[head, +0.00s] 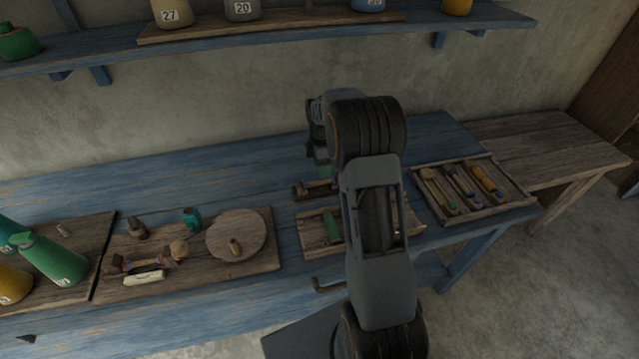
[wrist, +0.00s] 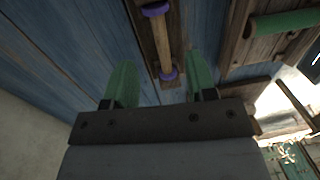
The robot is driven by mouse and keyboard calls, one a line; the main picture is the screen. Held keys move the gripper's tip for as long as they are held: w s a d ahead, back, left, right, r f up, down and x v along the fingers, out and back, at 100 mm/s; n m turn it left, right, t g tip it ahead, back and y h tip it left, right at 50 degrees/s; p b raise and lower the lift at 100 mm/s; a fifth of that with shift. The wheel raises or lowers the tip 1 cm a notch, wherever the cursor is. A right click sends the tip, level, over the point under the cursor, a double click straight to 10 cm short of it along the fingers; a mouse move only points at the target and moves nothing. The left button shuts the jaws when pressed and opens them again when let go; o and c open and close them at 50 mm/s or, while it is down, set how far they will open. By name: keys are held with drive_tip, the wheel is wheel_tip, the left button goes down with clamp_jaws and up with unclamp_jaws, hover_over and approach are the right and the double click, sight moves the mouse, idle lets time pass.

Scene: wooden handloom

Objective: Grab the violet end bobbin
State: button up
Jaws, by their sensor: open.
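The violet end bobbin (wrist: 163,38) is a pale wooden rod with a violet flange at each end, seen in the wrist view. It lies on a dark wooden holder (wrist: 178,12) on the blue bench. My gripper (wrist: 160,62) is open, with one green finger on each side of the bobbin's near end in the picture. The fingers look apart from it; how far above it they are I cannot tell. In the head view a small violet spot of the bobbin (head: 334,182) shows beside my arm, which hides much of this area.
A tray with a green roll (head: 331,226) lies just in front, partly behind my arm. Another tray (head: 516,201) with several coloured-end tools is to the right. A board with a round disc (head: 236,235) lies left. A shelf (head: 110,48) runs along the wall above.

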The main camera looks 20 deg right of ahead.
sight(319, 183)
drive_tip(key=shift+s+a+f, duration=0.1)
drive_tip(key=shift+s+f, duration=0.1)
drive_tip(key=shift+f, duration=1.15)
drive_tip(key=shift+s+f, duration=0.15)
drive_tip(key=shift+f, duration=1.2)
drive_tip(key=shift+c, duration=0.2)
clamp_jaws()
